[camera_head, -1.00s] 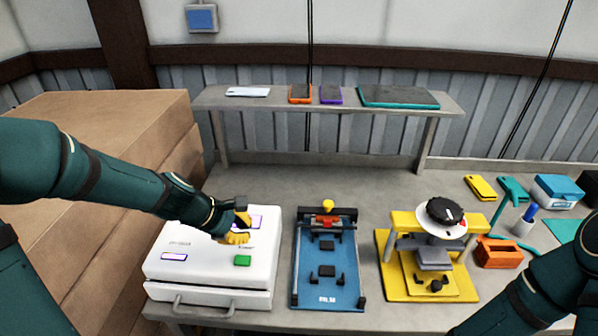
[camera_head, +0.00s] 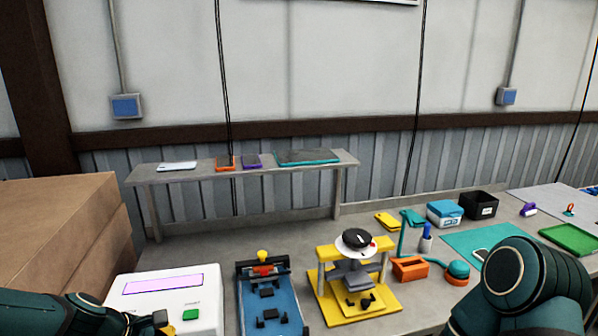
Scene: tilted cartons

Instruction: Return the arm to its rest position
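My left arm enters low at the left edge, and the yellow fingers of my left gripper (camera_head: 152,322) show at the bottom, over the front left of a white machine (camera_head: 127,292). They are small and partly cut off, so I cannot tell if they are open or shut. The machine has a pinkish display (camera_head: 164,284) and a green button (camera_head: 190,314), just right of the fingers. My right arm fills the lower right corner; its gripper is out of view.
A blue fixture (camera_head: 285,306) and a yellow press (camera_head: 330,313) stand right of the machine. A shelf (camera_head: 345,160) behind holds several flat devices. An orange box (camera_head: 410,268), blue box (camera_head: 444,212) and black bin (camera_head: 480,205) stand further right. Stacked cartons (camera_head: 60,205) stand left.

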